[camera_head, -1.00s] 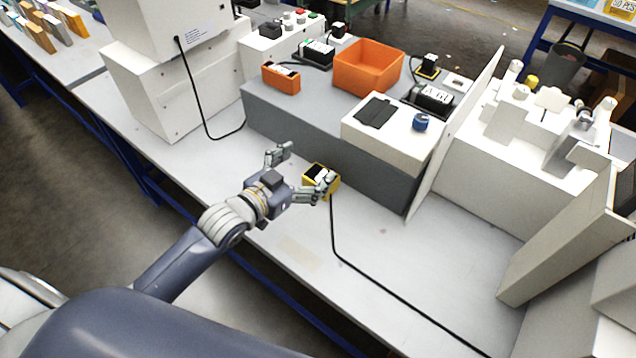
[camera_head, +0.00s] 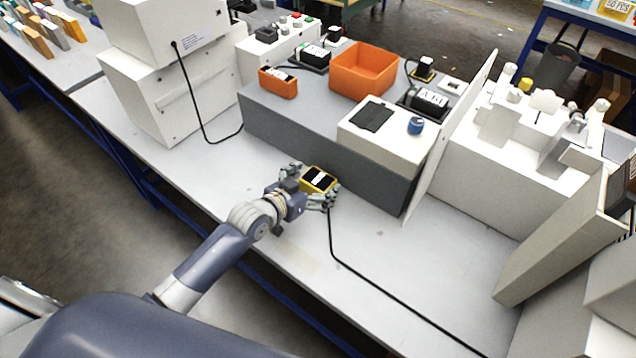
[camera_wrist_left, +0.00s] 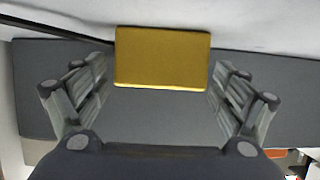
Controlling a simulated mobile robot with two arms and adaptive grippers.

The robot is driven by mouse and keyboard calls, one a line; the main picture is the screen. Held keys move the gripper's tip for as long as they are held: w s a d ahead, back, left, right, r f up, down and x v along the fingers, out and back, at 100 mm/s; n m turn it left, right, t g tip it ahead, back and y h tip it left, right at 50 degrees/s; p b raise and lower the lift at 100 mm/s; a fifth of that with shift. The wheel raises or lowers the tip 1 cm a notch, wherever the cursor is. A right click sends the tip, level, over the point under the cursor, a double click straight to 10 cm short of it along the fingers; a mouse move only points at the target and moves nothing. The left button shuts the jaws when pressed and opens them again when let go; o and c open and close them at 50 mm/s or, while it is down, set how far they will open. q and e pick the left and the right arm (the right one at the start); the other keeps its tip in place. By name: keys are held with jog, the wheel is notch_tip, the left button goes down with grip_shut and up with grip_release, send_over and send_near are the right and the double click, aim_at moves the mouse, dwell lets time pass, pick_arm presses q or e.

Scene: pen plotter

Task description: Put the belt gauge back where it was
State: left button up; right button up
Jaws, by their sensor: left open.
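A small yellow box with a black face and a white label (camera_head: 318,179), which I take to be the belt gauge, sits on the white bench top in front of the grey block. My left gripper (camera_head: 311,184) is open, with one finger on either side of the yellow box. In the left wrist view the plain yellow side of the box (camera_wrist_left: 162,58) lies between the fingertips, with a visible gap on the left and little or none on the right. I cannot tell whether a finger touches it. My right gripper is not in view.
The grey block (camera_head: 300,132) stands behind the box, carrying an orange bin (camera_head: 363,72), an orange holder (camera_head: 278,83) and a white box (camera_head: 395,150). A black cable (camera_head: 375,275) runs along the bench from near the yellow box. The bench right of it is mostly clear.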

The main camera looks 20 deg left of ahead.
pick_arm(q)
jog(key=shift+w+d+f, duration=0.25)
jog(key=shift+w, duration=0.4)
jog(key=shift+c, duration=0.6)
jog(key=c, duration=1.1)
jog(key=shift+c, duration=0.7)
jog(key=shift+r, duration=0.15)
